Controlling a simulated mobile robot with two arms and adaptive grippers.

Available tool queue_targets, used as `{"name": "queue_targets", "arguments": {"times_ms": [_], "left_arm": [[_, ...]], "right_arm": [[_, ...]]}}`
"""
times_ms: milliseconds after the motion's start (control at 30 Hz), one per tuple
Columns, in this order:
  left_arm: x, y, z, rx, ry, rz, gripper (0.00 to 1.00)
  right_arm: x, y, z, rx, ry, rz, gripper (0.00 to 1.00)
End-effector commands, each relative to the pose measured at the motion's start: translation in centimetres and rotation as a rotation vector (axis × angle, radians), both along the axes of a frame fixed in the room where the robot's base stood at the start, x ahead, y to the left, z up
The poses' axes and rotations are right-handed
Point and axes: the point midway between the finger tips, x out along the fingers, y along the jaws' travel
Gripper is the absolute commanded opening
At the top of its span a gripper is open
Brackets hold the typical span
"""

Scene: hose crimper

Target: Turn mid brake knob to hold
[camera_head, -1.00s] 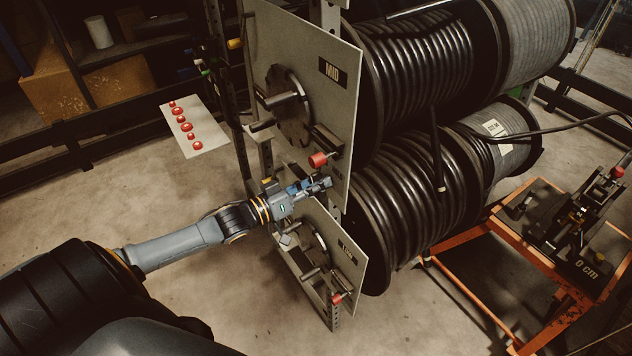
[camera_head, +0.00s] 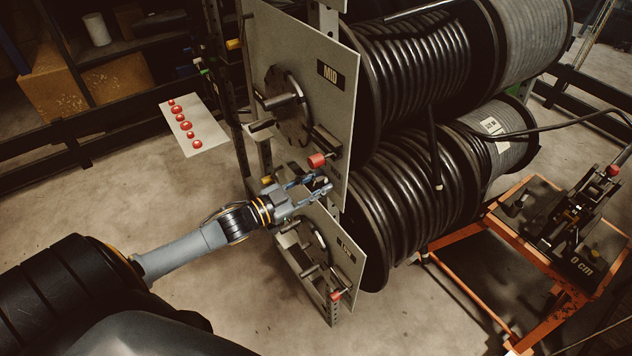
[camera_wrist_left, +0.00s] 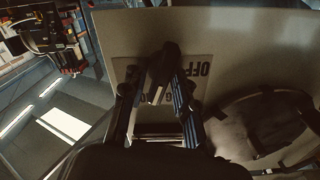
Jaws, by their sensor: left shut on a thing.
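The MID panel (camera_head: 315,110) is a grey plate with a round black disc and crank on its face. My left gripper (camera_head: 322,186) is at the panel's lower part, below the red-tipped lever (camera_head: 317,160). In the left wrist view, the fingers (camera_wrist_left: 160,100) are shut around a black knob (camera_wrist_left: 164,70), which is the mid brake knob. The knob stands over a label plate (camera_wrist_left: 202,70) that reads OFF, upside down in this view. The rest of the label is hidden behind the fingers and knob. My right gripper is not in view.
The LOW panel (camera_head: 335,250) with its own crank stands just below my left gripper. Large hose reels (camera_head: 420,70) fill the space behind the panels. An orange cart (camera_head: 465,300) with a crimper stands at right.

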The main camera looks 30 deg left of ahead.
Motion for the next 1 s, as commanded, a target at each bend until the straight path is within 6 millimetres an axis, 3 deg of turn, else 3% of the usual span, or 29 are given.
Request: {"name": "queue_targets", "arguments": {"times_ms": [400,933,967,1000], "left_arm": [[-0.04,-0.11,0.00,0.170,-0.072,0.001,0.00],[-0.05,-0.14,-0.02,0.194,-0.081,0.000,0.00],[-0.05,-0.14,-0.02,0.194,-0.081,0.000,0.31],[-0.05,-0.14,-0.02,0.194,-0.081,0.000,0.37]], "right_arm": [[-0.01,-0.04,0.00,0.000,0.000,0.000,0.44],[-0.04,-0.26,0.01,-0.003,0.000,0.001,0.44],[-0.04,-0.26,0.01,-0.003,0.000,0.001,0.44],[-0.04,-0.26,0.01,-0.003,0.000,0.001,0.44]]}}
